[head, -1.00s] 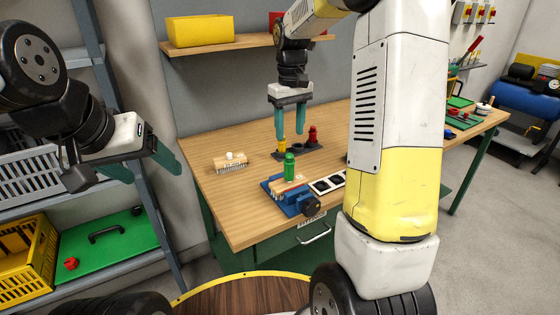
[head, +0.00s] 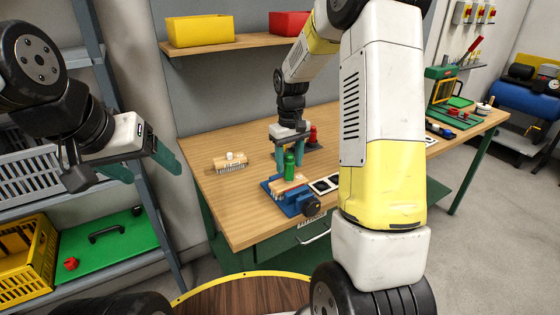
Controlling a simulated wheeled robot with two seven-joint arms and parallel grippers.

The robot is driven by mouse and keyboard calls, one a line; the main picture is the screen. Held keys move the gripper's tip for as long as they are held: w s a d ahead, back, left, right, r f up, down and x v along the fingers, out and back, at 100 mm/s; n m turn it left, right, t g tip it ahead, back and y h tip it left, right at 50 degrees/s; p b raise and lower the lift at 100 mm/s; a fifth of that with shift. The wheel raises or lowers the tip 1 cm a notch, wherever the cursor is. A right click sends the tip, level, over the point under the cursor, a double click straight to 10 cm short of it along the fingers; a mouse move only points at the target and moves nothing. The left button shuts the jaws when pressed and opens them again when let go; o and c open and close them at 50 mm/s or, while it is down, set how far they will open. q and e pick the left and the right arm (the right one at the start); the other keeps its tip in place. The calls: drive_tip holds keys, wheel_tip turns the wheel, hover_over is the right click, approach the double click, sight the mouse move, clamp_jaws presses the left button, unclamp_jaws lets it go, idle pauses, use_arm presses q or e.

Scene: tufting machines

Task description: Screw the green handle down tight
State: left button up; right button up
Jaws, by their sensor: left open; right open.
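The green handle (head: 290,165) stands upright on a wooden brush block (head: 286,187) in a blue clamp fixture (head: 298,203) with a black knob, near the table's front edge. My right gripper (head: 290,160) points down with its teal fingers open at the green handle's upper part. One finger shows on each side of it in the picture; I cannot tell whether they surround it or are still behind it. The handle's lower joint is too small to judge. My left gripper (head: 152,161) is open and empty at the far left, away from the table.
A second brush block with bristles (head: 231,164) lies left on the table. A red handle (head: 313,135) stands in a dark rack behind my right gripper. A black-and-white plate (head: 324,185) lies right of the fixture.

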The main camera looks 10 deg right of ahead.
idle(0.3)
drive_tip(key=n, duration=1.1)
drive_tip(key=shift+n, duration=0.3)
